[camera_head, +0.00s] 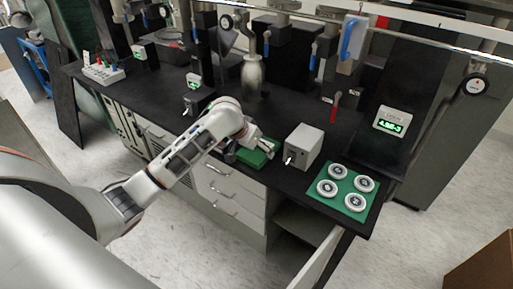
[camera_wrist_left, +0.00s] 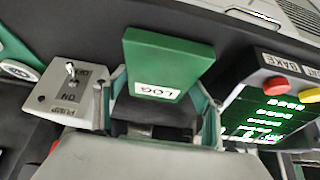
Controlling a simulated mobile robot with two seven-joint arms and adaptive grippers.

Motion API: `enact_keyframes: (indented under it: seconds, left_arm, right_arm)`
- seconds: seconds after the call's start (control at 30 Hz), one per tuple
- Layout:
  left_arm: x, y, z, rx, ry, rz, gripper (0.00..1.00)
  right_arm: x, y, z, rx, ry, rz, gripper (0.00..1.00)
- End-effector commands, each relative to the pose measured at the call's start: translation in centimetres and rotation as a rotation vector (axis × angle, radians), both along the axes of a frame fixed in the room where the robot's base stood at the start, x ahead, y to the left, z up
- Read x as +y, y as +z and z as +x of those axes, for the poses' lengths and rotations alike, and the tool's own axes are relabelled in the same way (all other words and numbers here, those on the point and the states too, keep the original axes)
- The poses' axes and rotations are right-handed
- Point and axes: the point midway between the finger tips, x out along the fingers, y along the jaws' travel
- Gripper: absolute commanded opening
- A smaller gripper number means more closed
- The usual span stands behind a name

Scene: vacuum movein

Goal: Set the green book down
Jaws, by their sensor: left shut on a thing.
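The green book (camera_head: 250,157) is at the front edge of the black bench, below and beside my left gripper (camera_head: 266,146). In the left wrist view the book (camera_wrist_left: 168,62), with a white LOG label, sits between the two fingers of my left gripper (camera_wrist_left: 160,100), which is shut on it. Whether the book's underside touches the bench is hard to tell. My right gripper is not in view.
A grey switch box (camera_head: 304,146) stands just right of the book. Farther right is a green mat (camera_head: 327,199) with several round white pieces. A steel vessel (camera_head: 253,76) stands behind. In the left wrist view a panel (camera_wrist_left: 262,112) with green displays is close on the right.

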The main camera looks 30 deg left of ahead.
Motion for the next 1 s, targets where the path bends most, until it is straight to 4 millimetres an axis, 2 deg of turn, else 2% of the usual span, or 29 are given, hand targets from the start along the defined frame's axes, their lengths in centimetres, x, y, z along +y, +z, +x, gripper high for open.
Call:
enact_keyframes:
  seconds: [0.17,0.2,0.27,0.67,0.87,1.0]
  left_arm:
    - [0.0,-0.2,0.0,-0.001,-0.001,-0.001,0.42]
    - [0.0,-0.3,0.0,0.000,-0.001,-0.001,0.72]
    - [0.0,-0.3,0.0,0.000,-0.001,-0.001,0.86]
    - [0.0,0.1,0.0,-0.001,0.000,0.000,0.86]
    - [0.2,2.3,-1.4,-0.002,-0.003,0.002,0.86]
    - [0.5,4.9,-2.9,-0.003,-0.001,0.003,0.86]
  right_arm:
    - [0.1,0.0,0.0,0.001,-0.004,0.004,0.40]
    - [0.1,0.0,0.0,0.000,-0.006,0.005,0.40]
    - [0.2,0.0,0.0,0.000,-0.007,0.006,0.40]
    - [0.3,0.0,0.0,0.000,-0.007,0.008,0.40]
    - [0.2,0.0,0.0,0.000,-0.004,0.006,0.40]
    - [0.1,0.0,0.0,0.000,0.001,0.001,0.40]
